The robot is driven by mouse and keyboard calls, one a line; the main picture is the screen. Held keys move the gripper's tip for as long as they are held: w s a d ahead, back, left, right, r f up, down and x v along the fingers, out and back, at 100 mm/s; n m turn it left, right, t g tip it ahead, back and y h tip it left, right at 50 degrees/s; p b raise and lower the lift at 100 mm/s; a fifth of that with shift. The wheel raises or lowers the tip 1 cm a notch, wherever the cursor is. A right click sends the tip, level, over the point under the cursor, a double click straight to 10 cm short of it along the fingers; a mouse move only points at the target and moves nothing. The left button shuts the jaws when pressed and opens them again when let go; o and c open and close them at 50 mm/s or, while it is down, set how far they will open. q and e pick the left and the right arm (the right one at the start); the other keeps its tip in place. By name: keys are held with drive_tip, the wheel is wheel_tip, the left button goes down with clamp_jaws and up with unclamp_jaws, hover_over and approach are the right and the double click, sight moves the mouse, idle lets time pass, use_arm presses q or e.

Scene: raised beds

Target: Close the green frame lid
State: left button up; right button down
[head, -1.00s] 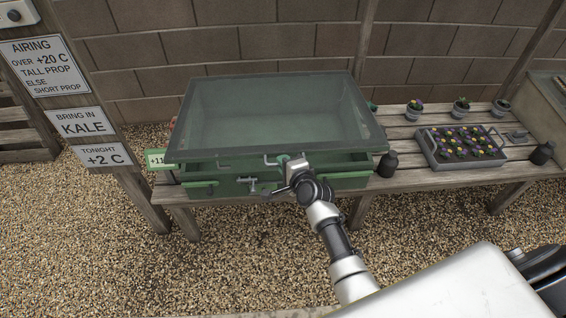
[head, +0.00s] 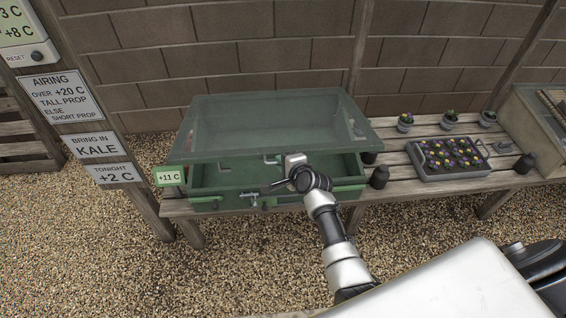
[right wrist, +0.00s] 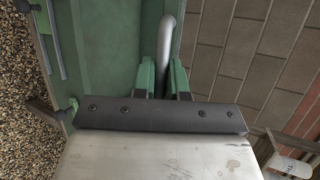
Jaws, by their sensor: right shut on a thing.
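The green frame is a green box (head: 234,201) on a slatted wooden bench. Its glazed green lid (head: 255,118) is raised, with a gap between the lid's front edge and the box's front wall, and the green inside shows through it. My right gripper (head: 288,163) is at the lid's front edge near the middle. In the right wrist view its two fingers (right wrist: 163,78) are closed on a curved grey bar handle (right wrist: 166,42). My arm partly hides the front of the box. My left gripper is not in view.
A grey tray of flowers (head: 425,172) and small pots (head: 449,121) stand farther right on the bench. A +11 C display (head: 168,178) and a post with signs are at left. A block wall is behind.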

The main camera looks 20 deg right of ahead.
drive_tip(key=w+d+r+p, duration=0.2)
drive_tip(key=w+r+p, duration=0.4)
drive_tip(key=r, duration=0.7)
drive_tip(key=w+d+r+p, duration=0.2)
drive_tip(key=w+r+p, duration=0.4)
drive_tip(key=w+r, duration=0.4)
wheel_tip(320, 180, up, 4)
drive_tip(key=shift+w+d+r+p, duration=0.2)
drive_tip(key=shift+d+p, duration=0.15)
drive_tip(key=shift+d, duration=0.05)
drive_tip(key=c, duration=1.2)
unclamp_jaws()
drive_tip(key=shift+s, duration=0.1)
